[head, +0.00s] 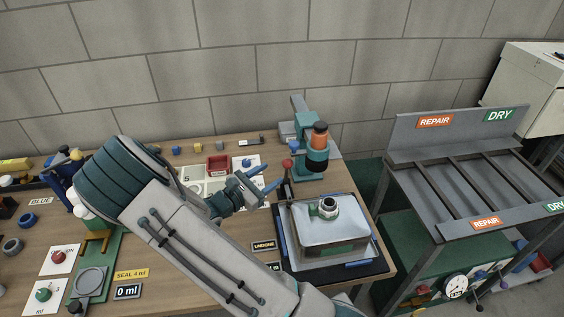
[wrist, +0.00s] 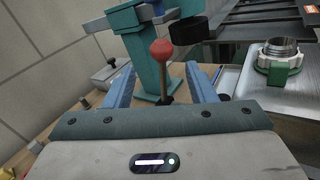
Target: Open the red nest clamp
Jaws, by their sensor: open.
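The red nest clamp shows as a red ball knob (head: 287,163) on a dark upright lever beside the sink unit, in front of the teal press (head: 311,160). In the wrist view the red knob (wrist: 161,52) stands straight ahead, and its dark stem lies between my blue fingers in the picture. My gripper (head: 269,182) is open and empty, just left of the lever. The wrist view also shows the open gripper (wrist: 163,78). I see no contact with the knob.
A grey sink (head: 313,237) with a green-and-metal fitting (head: 328,208) stands right of the clamp on a black mat. A red bin (head: 218,166) and white tray lie behind my gripper. A repair and dry rack (head: 465,180) stands at the right.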

